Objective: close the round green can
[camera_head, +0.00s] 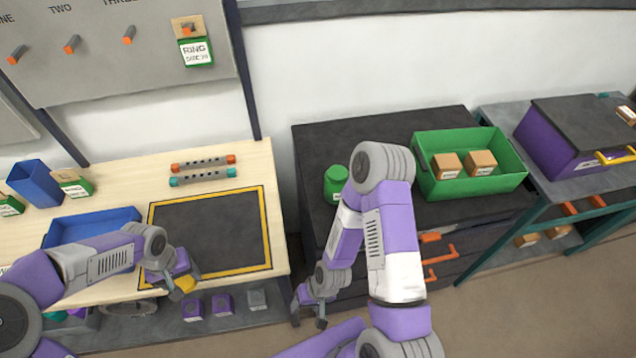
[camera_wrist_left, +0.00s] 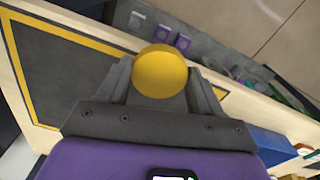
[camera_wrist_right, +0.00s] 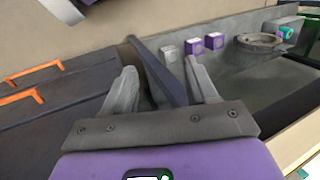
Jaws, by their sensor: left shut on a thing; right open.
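The round green can (camera_head: 335,187) stands upright on the dark workbench in the head view, just left of my right arm. Its top looks green and rounded; I cannot tell whether it is open. My left gripper (camera_head: 180,280) is shut on a yellow round piece (camera_wrist_left: 160,71), which fills the space between its fingers in the left wrist view. It is at the front edge of the wooden table, well left of the can. My right gripper (camera_wrist_right: 162,85) is open and empty, low in front of the gap between the benches; it also shows in the head view (camera_head: 311,312).
A green crate (camera_head: 428,185) with two brown boxes stands right of the can. A purple bin (camera_head: 548,140) is farther right. The wooden table (camera_head: 135,190) holds a blue tray (camera_head: 75,232), two rods and a dark mat (camera_head: 210,232). A dark post (camera_wrist_right: 155,65) lies beyond my right fingers.

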